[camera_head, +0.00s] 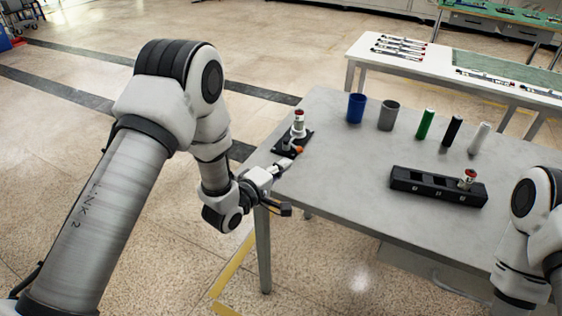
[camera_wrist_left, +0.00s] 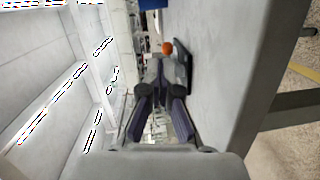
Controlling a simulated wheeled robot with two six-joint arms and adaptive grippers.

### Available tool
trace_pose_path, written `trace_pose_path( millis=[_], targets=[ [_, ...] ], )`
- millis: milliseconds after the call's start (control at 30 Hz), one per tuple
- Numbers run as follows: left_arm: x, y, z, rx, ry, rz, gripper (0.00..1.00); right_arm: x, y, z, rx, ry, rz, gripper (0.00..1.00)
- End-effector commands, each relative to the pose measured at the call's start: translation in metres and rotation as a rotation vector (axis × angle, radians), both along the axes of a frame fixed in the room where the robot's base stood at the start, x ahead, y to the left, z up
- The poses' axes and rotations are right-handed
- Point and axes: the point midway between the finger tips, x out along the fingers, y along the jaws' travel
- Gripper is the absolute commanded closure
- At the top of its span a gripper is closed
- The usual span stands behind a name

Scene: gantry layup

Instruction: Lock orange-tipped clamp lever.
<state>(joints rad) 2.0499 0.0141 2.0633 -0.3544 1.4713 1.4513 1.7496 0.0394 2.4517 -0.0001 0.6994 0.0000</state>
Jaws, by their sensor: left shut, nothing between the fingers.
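The clamp lever's orange tip (camera_head: 298,149) shows at the front of a small black clamp fixture (camera_head: 305,137) on the left end of the grey table. My left gripper (camera_head: 287,162) is shut and empty, just in front of the orange tip at the table's left edge. In the left wrist view the orange tip (camera_wrist_left: 167,47) appears just beyond the shut fingers (camera_wrist_left: 158,72); whether they touch it I cannot tell. The lever's shaft is mostly hidden. My right gripper is out of view.
On the grey table (camera_head: 345,160) stand a blue cup (camera_head: 356,108), a grey cup (camera_head: 388,115) and green, black and white cylinders. A black slotted block (camera_head: 425,188) holds another red-topped part (camera_head: 468,179). The table's middle is clear. A white table (camera_head: 400,57) stands behind.

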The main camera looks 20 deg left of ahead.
Motion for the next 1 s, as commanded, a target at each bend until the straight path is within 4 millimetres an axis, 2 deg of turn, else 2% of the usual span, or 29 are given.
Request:
trace_pose_path(
  millis=[200,400,900,1000],
  targets=[
    [-0.047,-0.015,0.003,0.003,0.001,-0.003,1.00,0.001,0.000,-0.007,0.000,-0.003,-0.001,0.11],
    [-0.072,-0.021,0.006,0.001,0.000,0.000,1.00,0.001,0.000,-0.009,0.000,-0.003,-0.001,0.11],
    [-0.074,-0.022,0.007,0.001,0.000,0.000,1.00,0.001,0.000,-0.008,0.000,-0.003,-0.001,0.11],
    [-0.079,-0.020,0.000,-0.001,0.027,0.004,1.00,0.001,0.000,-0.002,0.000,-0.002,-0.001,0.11]
  ],
)
